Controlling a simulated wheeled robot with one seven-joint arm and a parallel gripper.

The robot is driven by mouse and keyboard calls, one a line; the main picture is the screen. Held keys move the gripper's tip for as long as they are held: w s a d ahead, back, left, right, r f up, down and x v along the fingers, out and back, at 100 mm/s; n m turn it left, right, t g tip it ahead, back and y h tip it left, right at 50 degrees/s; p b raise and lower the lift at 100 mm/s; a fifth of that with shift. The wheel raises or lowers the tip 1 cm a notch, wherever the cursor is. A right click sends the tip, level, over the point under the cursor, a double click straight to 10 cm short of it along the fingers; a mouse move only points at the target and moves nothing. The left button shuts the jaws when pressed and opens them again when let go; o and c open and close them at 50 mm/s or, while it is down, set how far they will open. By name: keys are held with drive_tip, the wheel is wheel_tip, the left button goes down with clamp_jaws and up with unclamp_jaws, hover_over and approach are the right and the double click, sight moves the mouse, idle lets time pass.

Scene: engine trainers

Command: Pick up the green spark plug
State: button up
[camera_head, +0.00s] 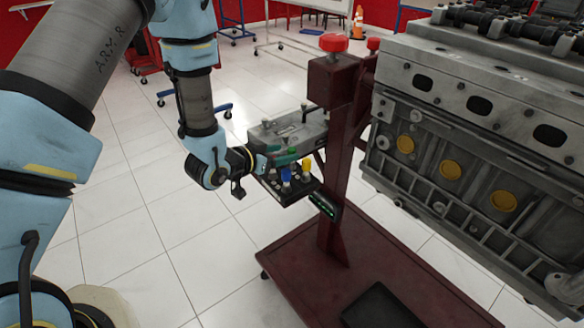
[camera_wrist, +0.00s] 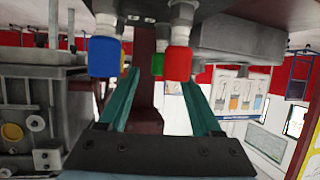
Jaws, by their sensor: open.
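The green spark plug (camera_wrist: 157,64) shows in the wrist view, partly hidden behind a red-capped plug (camera_wrist: 178,62). The wrist picture appears upside down, with the capped ends pointing down. My gripper (camera_wrist: 160,79) is open and empty; in the picture its two teal fingers lie on either side of the green cap, and I cannot tell how close they are to it. In the head view my gripper (camera_head: 283,154) is over the dark plug tray (camera_head: 298,194). A blue plug (camera_head: 286,175) and a yellow plug (camera_head: 306,165) show there; I cannot make out the green plug.
A blue-capped plug (camera_wrist: 104,56) is near the left finger in the wrist view. A grey box (camera_head: 290,130) is behind the tray. The maroon stand post (camera_head: 338,150) and the engine block (camera_head: 460,150) are to the right. Floor is open to the left.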

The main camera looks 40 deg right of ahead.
sight(289, 151)
drive_tip(key=p+x, duration=0.1)
drive_tip(key=x, duration=0.3)
drive_tip(key=shift+d+f, duration=0.1)
drive_tip(key=shift+d, duration=0.05)
clamp_jaws()
idle(0.4)
idle(0.9)
